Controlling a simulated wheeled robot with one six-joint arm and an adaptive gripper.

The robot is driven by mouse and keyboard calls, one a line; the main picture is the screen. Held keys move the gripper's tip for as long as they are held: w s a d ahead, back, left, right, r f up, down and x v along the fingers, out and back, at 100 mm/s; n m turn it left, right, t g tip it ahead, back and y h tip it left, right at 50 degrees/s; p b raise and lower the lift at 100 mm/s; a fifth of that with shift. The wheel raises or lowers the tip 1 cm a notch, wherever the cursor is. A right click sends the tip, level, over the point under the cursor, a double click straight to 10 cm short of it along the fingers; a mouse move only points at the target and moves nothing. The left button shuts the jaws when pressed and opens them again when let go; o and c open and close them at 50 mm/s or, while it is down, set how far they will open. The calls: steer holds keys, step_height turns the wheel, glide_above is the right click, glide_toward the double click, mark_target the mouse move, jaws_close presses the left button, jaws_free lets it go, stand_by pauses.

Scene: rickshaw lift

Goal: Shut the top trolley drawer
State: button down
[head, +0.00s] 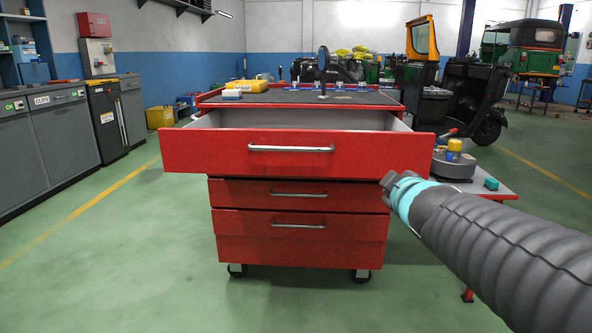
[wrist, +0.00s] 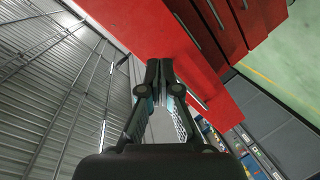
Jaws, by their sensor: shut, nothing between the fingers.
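The red trolley (head: 300,238) stands ahead of me. Its top drawer (head: 210,151) is pulled well out toward me, and its pale, empty-looking inside shows behind the red front. A chrome handle (head: 290,149) runs across that front. The lower drawers (head: 240,192) are in. My gripper (head: 390,181) is at the right, in front of the trolley and just below the right part of the top drawer front. In the wrist view my gripper's fingers (wrist: 165,66) are together and empty, overlapping the red drawer front (wrist: 140,28). I cannot tell whether they touch it.
The trolley's dark top (head: 350,97) carries a yellow case (head: 246,86) and small items. A side shelf with a round grey object (head: 453,165) sits at the right. Grey cabinets (head: 45,140) line the left wall. Green floor (head: 130,260) is free left of the trolley.

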steer(key=w+a+n+t+y+b, duration=0.2)
steer(key=w+a+n+y, duration=0.2)
steer(key=w+a+n, duration=0.15)
steer(key=n+g+y+b, duration=0.2)
steer(key=n+g+y, duration=0.2)
steer(key=n+y, duration=0.55)
glide_toward(285, 154)
steer(key=shift+n+h, duration=0.6)
steer(key=shift+h, duration=0.05)
steer(key=x, duration=0.5)
steer(key=shift+s+a+r, duration=0.2)
steer(key=shift+a+r, duration=0.05)
steer(key=shift+a, duration=0.35)
steer(key=shift+w, duration=0.45)
steer(key=shift+w, duration=0.1)
